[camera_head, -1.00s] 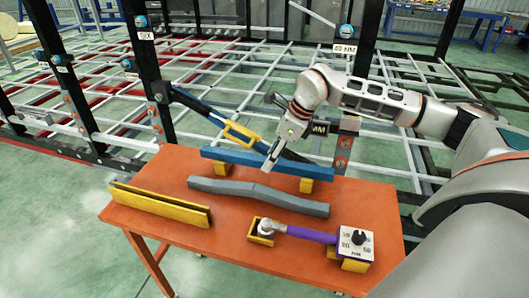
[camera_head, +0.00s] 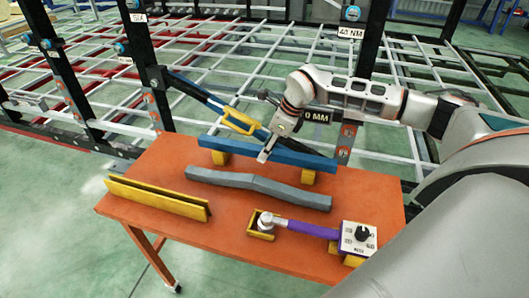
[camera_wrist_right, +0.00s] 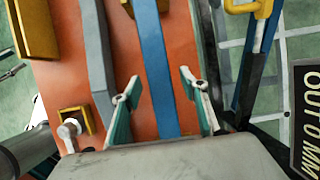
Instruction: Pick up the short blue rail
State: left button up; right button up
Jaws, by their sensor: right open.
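The short blue rail (camera_head: 312,160) lies across yellow support blocks on the orange table (camera_head: 365,198), along the table's back side. My right gripper (camera_head: 264,155) is over the rail's middle, pointing down. In the right wrist view, the rail (camera_wrist_right: 152,60) runs lengthwise between the two spread fingers of the right gripper (camera_wrist_right: 160,88), with a gap on each side. The gripper is open and empty. How far the fingertips are above or beside the rail is hard to tell. My left gripper is not in view.
A grey bent rail (camera_head: 258,186) lies just in front. A yellow channel (camera_head: 158,197) is at the left, a purple-handled wrench (camera_head: 308,229) at the front right. A blue bar with a yellow handle (camera_head: 240,122) leans behind the table, near dark posts and the chassis grid.

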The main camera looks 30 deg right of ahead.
jog(key=shift+w+f, duration=0.1)
jog(key=shift+f, duration=0.2)
grip_shut()
jog(key=shift+r, duration=0.1)
jog(key=shift+w+r, duration=0.1)
